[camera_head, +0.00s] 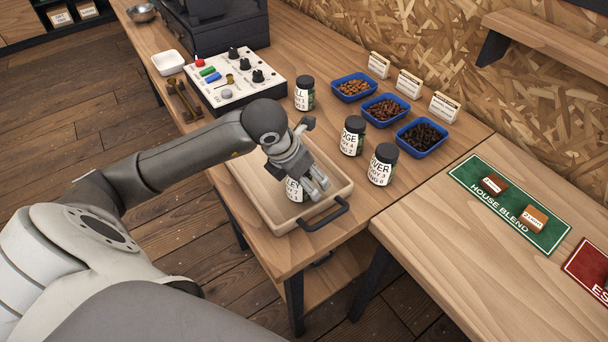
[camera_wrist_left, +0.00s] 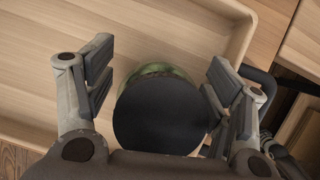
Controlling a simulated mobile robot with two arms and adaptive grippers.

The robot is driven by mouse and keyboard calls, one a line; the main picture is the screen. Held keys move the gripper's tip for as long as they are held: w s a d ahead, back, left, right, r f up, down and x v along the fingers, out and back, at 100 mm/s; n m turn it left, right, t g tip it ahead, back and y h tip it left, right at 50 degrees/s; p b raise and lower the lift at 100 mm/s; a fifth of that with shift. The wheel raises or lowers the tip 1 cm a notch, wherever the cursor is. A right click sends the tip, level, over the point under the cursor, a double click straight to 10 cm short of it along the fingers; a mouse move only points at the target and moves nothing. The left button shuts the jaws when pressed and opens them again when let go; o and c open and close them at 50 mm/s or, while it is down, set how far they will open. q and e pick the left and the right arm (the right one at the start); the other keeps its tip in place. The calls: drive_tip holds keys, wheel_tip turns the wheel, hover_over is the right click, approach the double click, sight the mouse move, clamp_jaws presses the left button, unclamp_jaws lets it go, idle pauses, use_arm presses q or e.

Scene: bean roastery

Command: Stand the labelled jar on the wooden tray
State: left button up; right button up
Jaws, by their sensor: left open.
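A labelled jar (camera_head: 294,191) with white label and dark lid stands in the wooden tray (camera_head: 252,207), near its front right end. In the left wrist view the round black lid (camera_wrist_left: 160,115) lies between my fingers, with a sliver of green jar showing behind it. The gripper hides the jar's upper part in the head view.
Three other jars (camera_head: 304,93) (camera_head: 352,136) (camera_head: 381,164) stand on the table right of the tray. Blue bowls of beans (camera_head: 387,110) and a control panel (camera_head: 236,80) are behind. The tray has a black handle (camera_head: 325,215). The right-hand table's front is clear.

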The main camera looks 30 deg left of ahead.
use_arm(q)
drive_tip(key=shift+r, duration=0.15)
drive_tip(key=v, duration=1.2)
drive_tip(key=shift+s, duration=0.1)
